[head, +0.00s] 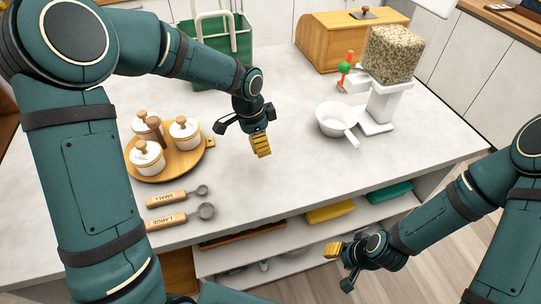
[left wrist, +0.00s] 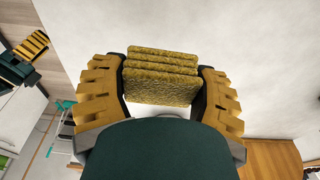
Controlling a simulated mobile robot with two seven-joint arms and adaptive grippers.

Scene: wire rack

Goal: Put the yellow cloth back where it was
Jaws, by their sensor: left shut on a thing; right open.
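My left gripper (head: 260,146) is shut on a folded, speckled yellow cloth (left wrist: 162,77), held above the white counter. In the left wrist view the cloth's folded layers sit between the yellow finger pads; in the head view the gripper largely hides it. A second yellow folded cloth (head: 330,211) lies on the shelf under the counter, beside a teal cloth (head: 390,193). My right gripper (head: 340,266) is open and empty in front of the shelf, and also shows in the left wrist view (left wrist: 24,56).
A round wooden tray (head: 183,170) with lidded white jars and two measuring spoons (head: 180,219) are on the left. A white pan (head: 338,119), a grain dispenser (head: 386,95), a bread box (head: 345,40) and a green basket (head: 215,45) stand farther back. The counter's middle is clear.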

